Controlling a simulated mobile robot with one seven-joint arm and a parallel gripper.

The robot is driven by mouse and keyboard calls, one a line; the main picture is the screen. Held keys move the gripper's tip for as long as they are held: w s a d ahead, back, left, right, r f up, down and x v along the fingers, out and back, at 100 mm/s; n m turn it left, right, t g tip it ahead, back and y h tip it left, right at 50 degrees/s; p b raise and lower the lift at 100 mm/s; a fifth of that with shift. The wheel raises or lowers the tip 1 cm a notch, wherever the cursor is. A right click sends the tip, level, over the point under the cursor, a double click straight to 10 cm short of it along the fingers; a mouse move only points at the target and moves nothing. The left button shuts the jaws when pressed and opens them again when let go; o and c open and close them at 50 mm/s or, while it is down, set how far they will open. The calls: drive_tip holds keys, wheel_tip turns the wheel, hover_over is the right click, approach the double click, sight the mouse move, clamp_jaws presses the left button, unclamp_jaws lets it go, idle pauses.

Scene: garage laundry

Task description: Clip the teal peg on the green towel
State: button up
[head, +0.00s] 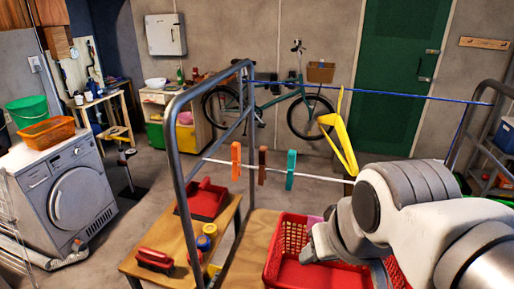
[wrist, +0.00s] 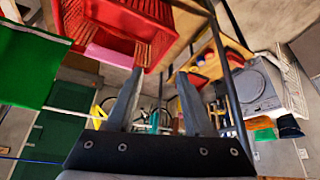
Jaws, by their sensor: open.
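The teal peg (head: 291,170) hangs upright on a pale rod in the head view, right of a brown peg (head: 262,166) and an orange peg (head: 236,161). My gripper (head: 308,248) is low and to the right of the teal peg, apart from it, near the red basket. In the wrist view my gripper (wrist: 157,98) has its two fingers apart with nothing held; a teal shape, likely the peg (wrist: 154,121), shows beyond them. A bright green cloth, likely the green towel (wrist: 35,68), is at the left of the wrist view. I cannot make it out in the head view.
A red basket (head: 272,262) is under my gripper, with a pink item (head: 315,222) at it. A yellow cloth (head: 340,140) hangs near the blue line (head: 400,96). A metal frame (head: 176,150) stands left of the pegs. A wooden bench (head: 222,228) holds red items.

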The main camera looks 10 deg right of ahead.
drive_tip(key=shift+c, duration=0.2)
wheel_tip(320, 180, up, 15)
drive_tip(key=m+g+p, duration=0.4)
drive_tip(key=g+p, duration=0.2)
drive_tip(key=p, duration=0.2)
hover_over(292, 151)
drive_tip(key=shift+m, duration=0.3)
wheel_tip(292, 151, down, 11)
drive_tip(key=b, duration=0.8)
drive_tip(key=shift+s+r, duration=0.1)
drive_tip(key=shift+r, duration=0.1)
drive_tip(key=shift+c, duration=0.2)
clamp_jaws()
